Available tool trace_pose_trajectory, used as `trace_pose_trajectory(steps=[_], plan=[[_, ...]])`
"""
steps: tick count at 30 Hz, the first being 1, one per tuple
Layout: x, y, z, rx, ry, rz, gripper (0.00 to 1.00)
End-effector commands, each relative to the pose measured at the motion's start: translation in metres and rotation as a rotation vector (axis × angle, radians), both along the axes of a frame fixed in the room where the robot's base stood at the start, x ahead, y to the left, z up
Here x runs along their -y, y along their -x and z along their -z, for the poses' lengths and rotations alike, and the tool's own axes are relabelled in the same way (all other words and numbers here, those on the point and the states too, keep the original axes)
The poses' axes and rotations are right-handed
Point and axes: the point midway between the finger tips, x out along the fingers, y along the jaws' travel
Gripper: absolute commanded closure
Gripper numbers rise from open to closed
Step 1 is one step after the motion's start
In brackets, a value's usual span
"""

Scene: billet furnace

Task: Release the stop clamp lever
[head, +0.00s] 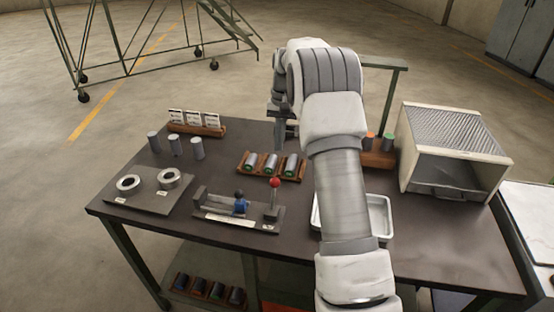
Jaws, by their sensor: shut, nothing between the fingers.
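The clamp lever (274,198) is a short grey upright post with a red ball knob, at the right end of a low grey fixture (215,214) near the table's front edge. My arm passes to the right of the lever and hides part of the table.
A wooden rack (272,175) with several metal billets lies just behind the lever. A plate with two rings (153,190) is on the left. A white tray (382,214) is partly behind my arm. A ribbed white furnace box (455,150) stands right. Several cylinders (174,145) stand back left.

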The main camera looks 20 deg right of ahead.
Motion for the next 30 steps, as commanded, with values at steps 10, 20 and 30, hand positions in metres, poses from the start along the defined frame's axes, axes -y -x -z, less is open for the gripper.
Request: trace_pose_trajectory(steps=[10, 20, 30], plan=[[-0.008, 0.006, 0.068, -0.006, -0.002, -0.002, 1.00], [-0.020, 0.027, 0.081, -0.001, -0.001, -0.002, 1.00], [-0.026, 0.040, 0.075, -0.001, -0.001, -0.001, 1.00]])
